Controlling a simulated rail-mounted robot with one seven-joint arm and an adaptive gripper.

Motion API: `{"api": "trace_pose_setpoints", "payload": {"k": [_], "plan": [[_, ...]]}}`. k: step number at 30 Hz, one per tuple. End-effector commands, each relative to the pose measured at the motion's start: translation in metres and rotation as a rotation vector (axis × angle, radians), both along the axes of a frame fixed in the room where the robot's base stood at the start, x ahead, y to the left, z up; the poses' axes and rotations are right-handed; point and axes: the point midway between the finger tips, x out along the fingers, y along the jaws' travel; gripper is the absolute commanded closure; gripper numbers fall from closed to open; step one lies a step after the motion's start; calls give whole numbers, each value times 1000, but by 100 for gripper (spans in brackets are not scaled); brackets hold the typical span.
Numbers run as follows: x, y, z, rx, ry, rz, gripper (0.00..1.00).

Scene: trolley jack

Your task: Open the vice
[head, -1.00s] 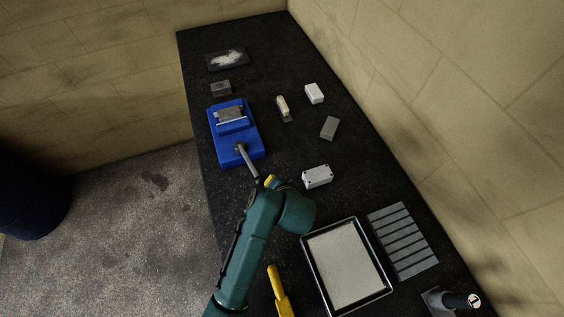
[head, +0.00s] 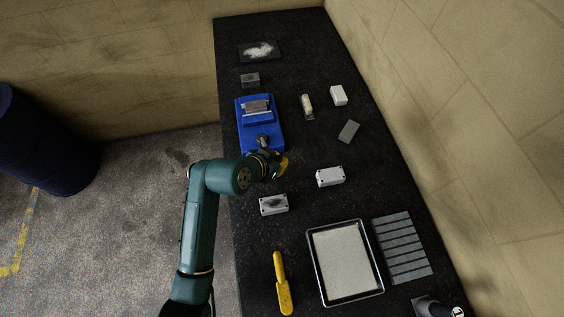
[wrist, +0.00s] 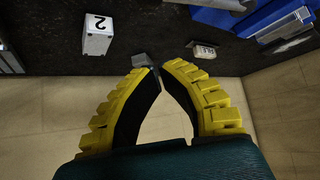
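The blue vice (head: 263,132) stands on the black bench at its left edge, with a grey metal jaw block (head: 257,107) on top. My gripper (head: 281,164) is at the near end of the vice, and my wrist hides part of that end. The vice handle is not clearly seen there. In the wrist view, blue parts of the vice (wrist: 278,17) show at the upper right, apart from the fingers. The yellow-backed fingers of my gripper (wrist: 160,68) meet at their tips, and I see nothing held between them.
White boxes (head: 330,176) (head: 273,204) lie near my gripper; one bears a 2 in the wrist view (wrist: 98,35). A tray (head: 311,262) and yellow-handled tool (head: 282,285) are nearer.

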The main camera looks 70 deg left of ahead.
Motion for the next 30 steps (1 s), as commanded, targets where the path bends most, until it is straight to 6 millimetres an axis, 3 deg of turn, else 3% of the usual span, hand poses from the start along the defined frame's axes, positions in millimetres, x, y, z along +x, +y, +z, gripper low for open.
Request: {"api": "trace_pose_setpoints", "payload": {"k": [14,19,30], "plan": [[52,38,-71,-2,2,-1,100],[26,19,-74,-5,3,2,100],[19,14,-76,-1,1,0,100]]}}
